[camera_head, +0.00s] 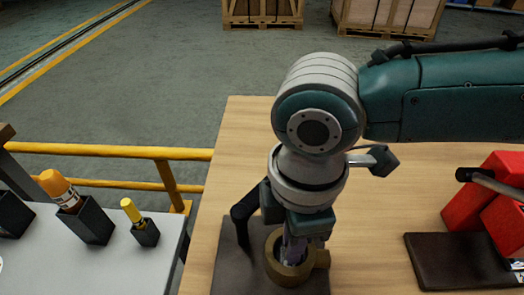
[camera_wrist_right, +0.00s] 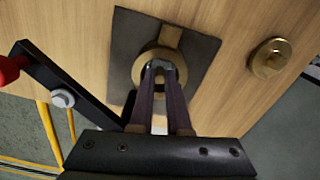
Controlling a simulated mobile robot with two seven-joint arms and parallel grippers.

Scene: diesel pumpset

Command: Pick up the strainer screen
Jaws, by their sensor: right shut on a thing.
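My right gripper (camera_head: 292,262) points down into a round brass strainer body (camera_head: 283,274) on a dark mat. In the right wrist view, the gripper's two fingers (camera_wrist_right: 158,68) come together inside the ring of the brass body (camera_wrist_right: 139,68). They are shut on a small greyish piece at their tips, which I take to be the strainer screen (camera_wrist_right: 158,65). It is mostly hidden by the fingers and the body, and I cannot tell whether it is clear of the body. My left gripper is not in view.
A round brass cap (camera_wrist_right: 270,57) lies on the wooden table right of the mat in the wrist view. A black bar (camera_wrist_right: 65,90) with a red end is close left of the fingers. Red blocks (camera_head: 492,195) and a dark tray (camera_head: 455,262) stand right.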

